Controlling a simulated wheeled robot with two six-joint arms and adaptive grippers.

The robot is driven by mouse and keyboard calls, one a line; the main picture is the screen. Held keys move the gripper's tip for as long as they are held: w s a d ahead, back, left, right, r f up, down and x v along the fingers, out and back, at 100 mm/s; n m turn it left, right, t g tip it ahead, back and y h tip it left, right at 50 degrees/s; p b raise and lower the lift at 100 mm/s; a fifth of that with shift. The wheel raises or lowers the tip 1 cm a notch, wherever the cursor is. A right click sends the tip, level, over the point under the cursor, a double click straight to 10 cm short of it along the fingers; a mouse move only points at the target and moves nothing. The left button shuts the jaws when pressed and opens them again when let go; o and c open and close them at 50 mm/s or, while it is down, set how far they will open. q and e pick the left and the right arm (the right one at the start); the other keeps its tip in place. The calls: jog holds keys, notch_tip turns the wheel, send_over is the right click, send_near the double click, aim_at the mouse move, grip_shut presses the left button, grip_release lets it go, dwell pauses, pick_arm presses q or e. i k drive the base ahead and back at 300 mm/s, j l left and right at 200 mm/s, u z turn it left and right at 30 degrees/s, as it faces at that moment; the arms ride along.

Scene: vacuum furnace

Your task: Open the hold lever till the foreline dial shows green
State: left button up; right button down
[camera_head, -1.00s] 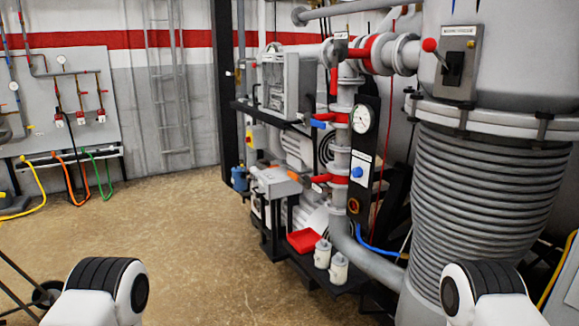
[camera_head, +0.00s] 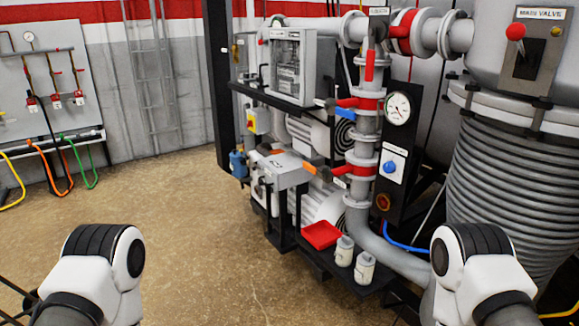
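A white-faced round dial (camera_head: 398,108) is mounted on a black upright panel beside the vertical grey pipe (camera_head: 365,130). Its needle is dark; no green is clear on it. Red levers sit on this pipe: an upright one (camera_head: 369,66) near the top, a sideways one (camera_head: 347,102) below it, and a lower one (camera_head: 342,170). Their labels are too small to read, so I cannot tell which is the hold lever. A blue knob (camera_head: 390,167) is on a white plate under the dial. My forearms show at bottom left and right; both grippers are out of view.
A MAIN VALVE box (camera_head: 534,45) with a red-knobbed lever (camera_head: 515,32) is on the large vessel at right. A red tray (camera_head: 321,235) and white canisters (camera_head: 344,251) stand low before the pipe. The brown floor (camera_head: 210,220) at left is open.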

aim_at(310, 168)
jog(key=i+j, duration=0.25)
jog(key=i+j+z, duration=0.1)
jog(key=j, duration=0.35)
jog(key=i+j, duration=0.55)
jog(key=j, duration=0.15)
jog(key=i+j+z, duration=0.1)
jog(key=j, duration=0.3)
jog(key=i+j, duration=0.55)
jog(key=j, duration=0.2)
jog(key=z, duration=0.05)
